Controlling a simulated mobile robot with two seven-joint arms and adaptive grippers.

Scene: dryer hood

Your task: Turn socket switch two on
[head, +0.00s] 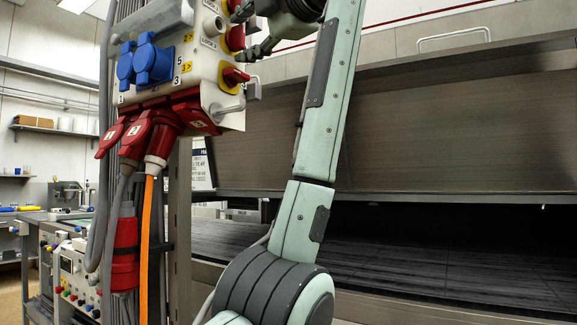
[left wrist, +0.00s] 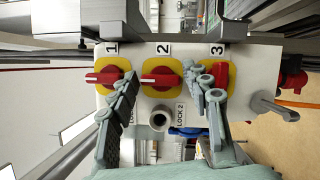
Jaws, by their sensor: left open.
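The socket box (head: 205,60) hangs at the upper left in the head view. In the left wrist view it carries three red rotary switches on yellow plates, numbered 1 to 3. Switch two (left wrist: 162,78), the middle one, has its handle lying sideways in the picture. Switch one (left wrist: 104,78) also lies sideways; switch three (left wrist: 219,74) stands upright there. My left gripper (left wrist: 160,84) is open, its fingers on either side of switch two; it also shows beside the box in the head view (head: 246,33). I cannot tell whether it touches the handle. My right gripper is not in view.
Blue sockets (head: 153,63) and red plugs (head: 135,135) with hanging cables crowd the box's front and underside. A grey handle (left wrist: 273,107) sticks out beside switch three. A large dryer hood (head: 400,120) stands to the right. A round lock (left wrist: 159,118) sits by switch two.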

